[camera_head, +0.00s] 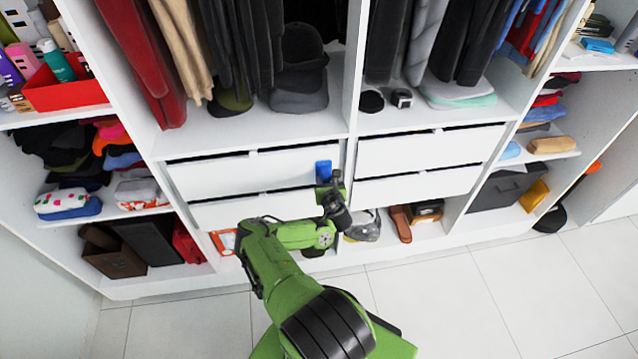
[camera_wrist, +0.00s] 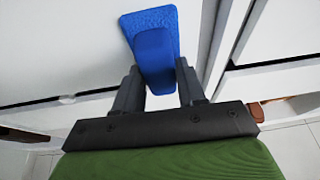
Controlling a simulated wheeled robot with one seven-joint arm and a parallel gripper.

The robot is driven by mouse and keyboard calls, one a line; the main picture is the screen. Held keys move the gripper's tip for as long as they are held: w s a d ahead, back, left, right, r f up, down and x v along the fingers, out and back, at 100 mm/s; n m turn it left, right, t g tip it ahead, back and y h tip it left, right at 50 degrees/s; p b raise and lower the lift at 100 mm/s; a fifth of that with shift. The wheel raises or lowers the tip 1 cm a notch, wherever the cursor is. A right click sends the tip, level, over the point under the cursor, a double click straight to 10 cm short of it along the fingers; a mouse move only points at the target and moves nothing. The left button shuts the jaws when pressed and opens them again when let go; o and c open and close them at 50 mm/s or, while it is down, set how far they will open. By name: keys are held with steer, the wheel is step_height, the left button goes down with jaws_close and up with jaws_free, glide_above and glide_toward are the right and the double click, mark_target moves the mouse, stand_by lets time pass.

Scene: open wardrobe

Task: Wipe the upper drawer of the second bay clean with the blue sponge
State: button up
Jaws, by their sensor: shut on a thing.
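The blue sponge (camera_head: 323,170) is held upright at the right end of the front of the upper drawer (camera_head: 240,173) in the second bay. In the wrist view the sponge (camera_wrist: 150,22) is a flat rough pad with a smooth block behind it. My gripper (camera_head: 331,184) is shut on that block, and in the wrist view my gripper (camera_wrist: 159,82) has one dark finger on each side of it. The pad faces the white drawer front; I cannot tell for sure whether they touch. The drawer is shut. No marks on its front are clear to see.
A lower drawer (camera_head: 240,208) sits below, partly hidden by my arm. A white upright divides this bay from the drawers on the right (camera_head: 430,150). Clothes hang above. Shoes (camera_head: 401,222) and a cap (camera_head: 363,226) lie at the bottom. The tiled floor (camera_head: 480,300) is clear.

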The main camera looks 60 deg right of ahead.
steer(key=s+a+p, duration=0.4)
steer(key=a, duration=0.1)
steer(key=shift+s+p, duration=0.25)
steer(key=shift+p, duration=0.15)
steer(key=shift+a, duration=0.1)
